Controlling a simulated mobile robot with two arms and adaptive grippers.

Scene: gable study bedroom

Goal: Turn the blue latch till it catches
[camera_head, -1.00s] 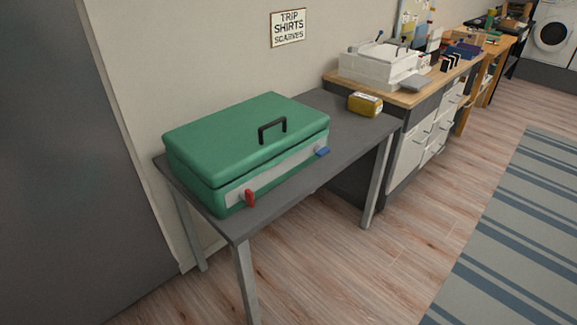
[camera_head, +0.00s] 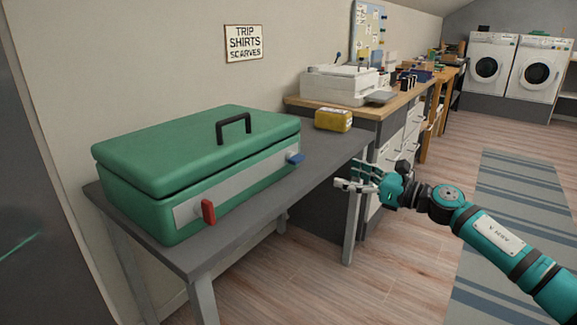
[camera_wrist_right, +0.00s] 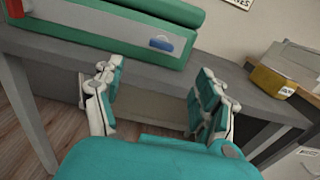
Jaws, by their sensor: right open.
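A green suitcase (camera_head: 190,165) lies with its lid down on the grey table. The blue latch (camera_head: 296,158) is at the right end of its front face and sticks out sideways. It also shows in the right wrist view (camera_wrist_right: 161,44), lying roughly level. A red latch (camera_head: 208,211) is at the left end of the same face and stands upright. My right gripper (camera_head: 342,184) is open and empty, in front of the table's right part, apart from the suitcase. In the right wrist view the blue latch lies beyond the two spread fingers (camera_wrist_right: 155,95). My left gripper is not seen.
The grey table (camera_head: 335,157) also bears a yellow box (camera_head: 333,119) at its back right. A wooden-topped desk with a white printer (camera_head: 338,86) stands behind. Floor is free in front of the table. A sign (camera_head: 243,42) hangs on the wall.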

